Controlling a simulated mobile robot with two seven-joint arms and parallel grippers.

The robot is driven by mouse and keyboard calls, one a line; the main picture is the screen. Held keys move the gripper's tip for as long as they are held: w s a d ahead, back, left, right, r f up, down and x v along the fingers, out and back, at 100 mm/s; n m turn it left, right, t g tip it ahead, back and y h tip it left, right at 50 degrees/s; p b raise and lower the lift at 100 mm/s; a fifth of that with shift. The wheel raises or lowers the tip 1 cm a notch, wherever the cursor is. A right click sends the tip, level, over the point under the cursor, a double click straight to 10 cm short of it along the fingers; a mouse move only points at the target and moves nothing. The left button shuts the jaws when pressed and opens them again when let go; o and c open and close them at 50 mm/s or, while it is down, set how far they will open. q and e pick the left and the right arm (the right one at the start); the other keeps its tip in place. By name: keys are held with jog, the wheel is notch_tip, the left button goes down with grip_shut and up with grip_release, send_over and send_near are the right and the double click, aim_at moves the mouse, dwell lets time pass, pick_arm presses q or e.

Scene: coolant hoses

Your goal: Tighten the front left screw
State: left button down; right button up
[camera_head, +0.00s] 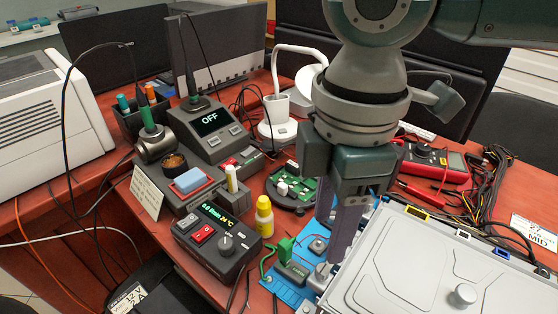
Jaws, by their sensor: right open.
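My right gripper (336,246) points down at the centre, left of a grey metal case (410,268). Its fingers are apart, with no held object visible between them. Their tips are close to the case's left edge. Small metallic round parts (318,245) show beside the fingers over a blue mat (284,290). I cannot tell which, if any, is the front left screw. The case has a round silver knob (462,294) on top and coloured tabs along its back edge. The hand and fingers hide part of the case's left side. My left gripper is not in view.
A controller with a lit display (218,236), a yellow bottle (264,217) and a round green circuit board (292,187) stand left of the gripper. A soldering station (207,128) is behind them. A red multimeter (436,164) and cables lie at right.

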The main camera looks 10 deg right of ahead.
aim_at(323, 268)
jog(key=f, duration=0.3)
jog(key=f+b, duration=0.1)
jog(key=f, duration=0.2)
jog(key=f+b, duration=0.1)
jog(key=f, duration=0.3)
jog(key=shift+w+d, duration=0.3)
jog(key=shift+w, duration=0.05)
jog(key=shift+c, duration=0.3)
jog(key=c, duration=0.3)
grip_shut()
